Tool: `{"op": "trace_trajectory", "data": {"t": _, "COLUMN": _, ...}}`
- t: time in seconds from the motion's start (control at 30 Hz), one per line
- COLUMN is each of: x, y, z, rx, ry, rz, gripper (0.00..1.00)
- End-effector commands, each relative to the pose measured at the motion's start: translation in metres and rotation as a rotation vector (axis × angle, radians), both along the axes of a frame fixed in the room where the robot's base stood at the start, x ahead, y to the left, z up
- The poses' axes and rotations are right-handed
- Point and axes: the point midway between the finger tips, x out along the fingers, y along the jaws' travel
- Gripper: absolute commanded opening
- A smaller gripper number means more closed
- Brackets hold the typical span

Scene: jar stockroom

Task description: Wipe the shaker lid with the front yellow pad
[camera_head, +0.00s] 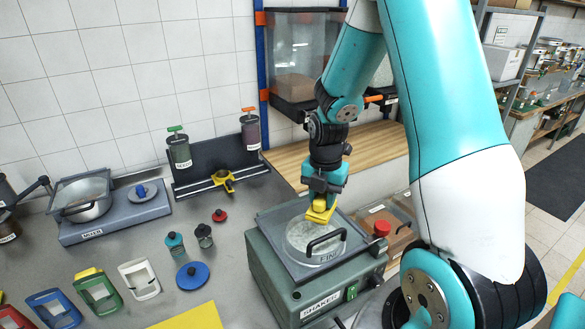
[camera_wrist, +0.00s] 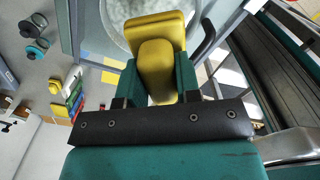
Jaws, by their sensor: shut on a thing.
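The shaker (camera_head: 318,295) is a green-grey box on the bench. Its round, pale, dusty lid (camera_head: 300,240) has a black handle and is set in a grey square frame. My gripper (camera_head: 322,199) is shut on a yellow pad (camera_head: 320,214), held by its raised yellow grip. The pad is over the back part of the lid; I cannot tell whether it touches. In the wrist view the pad (camera_wrist: 157,30) sits between the two green fingers (camera_wrist: 157,78), with the lid (camera_wrist: 115,14) behind it, partly hidden.
The black handle (camera_head: 326,240) rises from the lid, and a red button (camera_head: 382,228) stands at its right. Left are colored frames, one green with a yellow pad (camera_head: 89,273), small jars (camera_head: 175,246) and a blue lid (camera_head: 192,276). The mixer (camera_head: 115,215) stands further left.

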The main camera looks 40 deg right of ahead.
Motion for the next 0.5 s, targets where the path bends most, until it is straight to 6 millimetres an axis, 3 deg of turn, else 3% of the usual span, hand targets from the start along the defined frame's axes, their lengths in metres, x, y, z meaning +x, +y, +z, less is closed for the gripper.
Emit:
{"op": "trace_trajectory", "data": {"t": 0.2, "x": 0.002, "y": 0.005, "z": 0.022, "rx": 0.0, "ry": 0.0, "rz": 0.008, "gripper": 0.0}}
{"op": "trace_trajectory", "data": {"t": 0.5, "x": 0.003, "y": 0.006, "z": 0.024, "rx": 0.0, "ry": 0.0, "rz": 0.011, "gripper": 0.0}}
